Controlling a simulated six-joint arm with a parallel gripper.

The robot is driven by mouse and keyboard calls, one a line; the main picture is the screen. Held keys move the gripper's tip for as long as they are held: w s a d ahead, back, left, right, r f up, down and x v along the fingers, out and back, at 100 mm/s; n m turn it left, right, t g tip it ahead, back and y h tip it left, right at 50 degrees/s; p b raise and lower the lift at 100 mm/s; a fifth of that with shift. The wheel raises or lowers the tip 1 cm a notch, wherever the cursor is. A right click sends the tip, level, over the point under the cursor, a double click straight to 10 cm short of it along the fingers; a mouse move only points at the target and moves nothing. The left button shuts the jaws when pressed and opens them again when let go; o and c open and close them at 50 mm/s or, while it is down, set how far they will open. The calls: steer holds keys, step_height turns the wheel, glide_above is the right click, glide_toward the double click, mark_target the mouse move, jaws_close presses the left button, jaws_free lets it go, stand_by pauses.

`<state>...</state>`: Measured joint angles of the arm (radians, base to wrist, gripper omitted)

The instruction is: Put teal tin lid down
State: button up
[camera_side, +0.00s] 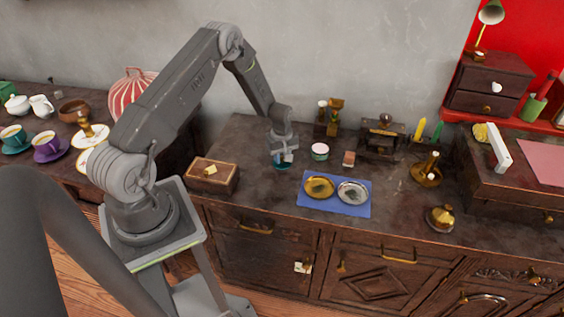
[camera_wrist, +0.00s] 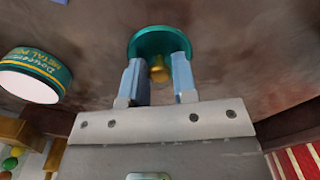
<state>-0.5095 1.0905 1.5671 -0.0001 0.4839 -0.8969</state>
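The teal tin lid (camera_side: 281,166) is at the dresser top, left of the tin, below my gripper (camera_side: 286,154). In the wrist view, the lid (camera_wrist: 150,45) is a teal disc with a small gold knob (camera_wrist: 159,71). My gripper (camera_wrist: 159,75) has its two fingers on either side of the knob, with gaps visible, so it looks open. I cannot tell whether the lid rests fully on the surface. The open tin (camera_side: 320,151) stands to the right; its teal label with gold lettering shows in the wrist view (camera_wrist: 38,63).
A blue mat (camera_side: 337,208) with a gold dish (camera_side: 319,187) and a silver dish (camera_side: 352,192) lies in front. A wooden box (camera_side: 211,177) is at left. A small brown block (camera_side: 348,158) stands right of the tin. The dresser top around the lid is bare.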

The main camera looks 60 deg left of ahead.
jaws_close()
steer(key=shift+r, duration=0.15)
steer(key=shift+r, duration=0.2)
step_height(320, 180, up, 4)
steer(key=shift+s+a+f, duration=0.1)
steer(key=s+a+r, duration=0.6)
steer(key=s, duration=0.4)
steer(key=m, duration=0.4)
glide_above(281, 187)
steer(key=f, duration=0.5)
steer(key=shift+s+a+f, duration=0.25)
steer(key=shift+a+f, duration=0.05)
steer(key=shift+f, duration=0.1)
steer(key=shift+w+d+f, duration=0.3)
steer(key=shift+f, duration=1.9)
